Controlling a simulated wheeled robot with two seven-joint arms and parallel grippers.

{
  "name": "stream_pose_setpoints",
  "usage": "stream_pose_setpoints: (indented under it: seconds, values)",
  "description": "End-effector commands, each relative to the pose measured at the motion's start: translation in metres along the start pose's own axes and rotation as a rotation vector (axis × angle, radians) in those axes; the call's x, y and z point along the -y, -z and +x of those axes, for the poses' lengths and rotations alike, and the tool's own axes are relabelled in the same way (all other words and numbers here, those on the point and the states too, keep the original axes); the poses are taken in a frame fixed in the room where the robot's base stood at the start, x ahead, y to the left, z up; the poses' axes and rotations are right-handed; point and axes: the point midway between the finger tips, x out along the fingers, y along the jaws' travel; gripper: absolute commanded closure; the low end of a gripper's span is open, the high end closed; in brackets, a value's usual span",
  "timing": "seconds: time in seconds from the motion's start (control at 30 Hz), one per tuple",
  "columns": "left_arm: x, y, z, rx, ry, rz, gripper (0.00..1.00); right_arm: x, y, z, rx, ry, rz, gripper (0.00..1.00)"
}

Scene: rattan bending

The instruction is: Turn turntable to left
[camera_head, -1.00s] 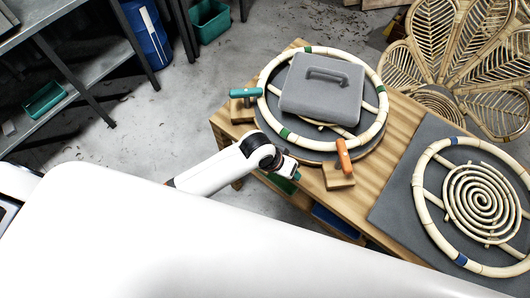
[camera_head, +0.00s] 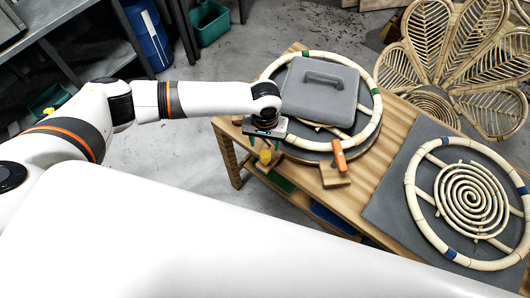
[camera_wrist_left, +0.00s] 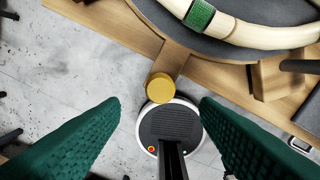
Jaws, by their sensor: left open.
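The turntable (camera_head: 300,155) lies under a pale rattan ring (camera_head: 375,122) with green bands, at a wooden bench's left end. A grey block with a handle (camera_head: 322,95) sits on top. A yellow knob (camera_head: 265,157) stands on a wooden arm at the near edge. In the wrist view the knob (camera_wrist_left: 160,88) stands ahead of the gap between two green fingers. My left gripper (camera_head: 264,143) is open above the knob. Its fingers (camera_wrist_left: 159,101) lie left and right of the knob in the picture, with no contact visible. My right gripper is out of view.
An orange-handled clamp (camera_head: 338,157) stands at the turntable's near right. A grey board (camera_head: 385,205) with another ring and a rattan spiral (camera_head: 470,200) lies to the right. A petal-shaped rattan piece (camera_head: 455,55) stands behind. My arm covers the left side.

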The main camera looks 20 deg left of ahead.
Motion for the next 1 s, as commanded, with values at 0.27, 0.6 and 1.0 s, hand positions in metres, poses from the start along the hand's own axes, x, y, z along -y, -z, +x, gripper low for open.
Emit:
stream_pose_setpoints:
  seconds: [0.27, 0.6, 1.0]
  values:
    - [0.000, 0.001, 0.055, -0.001, -0.001, 0.001, 0.44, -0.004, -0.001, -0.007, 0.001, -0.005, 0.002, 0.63]
    - [0.000, 0.000, 0.084, 0.001, 0.000, 0.002, 0.44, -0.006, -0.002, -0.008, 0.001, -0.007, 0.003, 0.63]
    - [0.001, 0.000, 0.084, 0.001, 0.001, 0.002, 0.70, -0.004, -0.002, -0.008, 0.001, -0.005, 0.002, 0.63]
